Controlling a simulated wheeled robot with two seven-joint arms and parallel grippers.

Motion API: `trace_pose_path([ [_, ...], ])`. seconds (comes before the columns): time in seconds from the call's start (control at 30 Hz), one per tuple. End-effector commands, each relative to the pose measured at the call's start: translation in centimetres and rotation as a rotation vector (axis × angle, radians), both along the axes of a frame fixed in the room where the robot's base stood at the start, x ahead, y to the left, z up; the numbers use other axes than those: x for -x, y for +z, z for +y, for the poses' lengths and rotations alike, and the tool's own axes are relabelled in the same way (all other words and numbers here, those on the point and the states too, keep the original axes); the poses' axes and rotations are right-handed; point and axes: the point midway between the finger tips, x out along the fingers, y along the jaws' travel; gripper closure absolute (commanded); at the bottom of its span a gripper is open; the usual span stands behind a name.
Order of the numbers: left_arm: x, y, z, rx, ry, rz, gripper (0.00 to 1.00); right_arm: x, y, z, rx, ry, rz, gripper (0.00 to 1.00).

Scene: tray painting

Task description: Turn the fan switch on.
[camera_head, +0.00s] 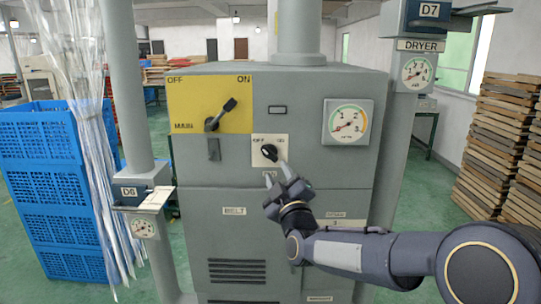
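The small switch (270,152) is a black rotary knob on a cream plate on the grey cabinet's front. "OFF" is printed at the plate's upper left, and a smaller mark at the upper right is hard to read. The knob seems to point up and left, toward OFF. A small label below it is partly covered by my fingers and cannot be read. My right gripper (276,174) is just below the knob, fingers apart and pointing up at it, with nothing between them. Whether a finger touches the plate cannot be told. My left gripper is not in view.
Above is a yellow MAIN panel (185,96) with a black lever (222,113) tilted toward ON. A round gauge (348,122) is to the right. Blue crates (60,190) and a plastic curtain stand left; wooden stacks (505,150) stand right. Side posts flank the cabinet.

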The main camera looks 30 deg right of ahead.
Motion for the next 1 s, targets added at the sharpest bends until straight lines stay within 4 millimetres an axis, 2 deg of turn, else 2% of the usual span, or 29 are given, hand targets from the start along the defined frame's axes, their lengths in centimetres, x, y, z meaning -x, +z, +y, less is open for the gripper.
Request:
trace_pose_path([
  [0.4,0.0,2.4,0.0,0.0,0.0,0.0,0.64,-5.7,1.9,-1.6,0.003,-0.001,0.0,0.64],
  [0.6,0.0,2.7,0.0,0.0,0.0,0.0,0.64,-6.8,2.0,-1.9,0.001,-0.001,-0.001,0.64],
  [0.83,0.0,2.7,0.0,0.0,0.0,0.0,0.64,-6.8,2.0,-1.9,0.0,-0.001,-0.001,0.64],
  [1.0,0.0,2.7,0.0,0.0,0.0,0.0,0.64,-6.8,2.0,-1.9,0.0,-0.001,-0.001,0.86],
])
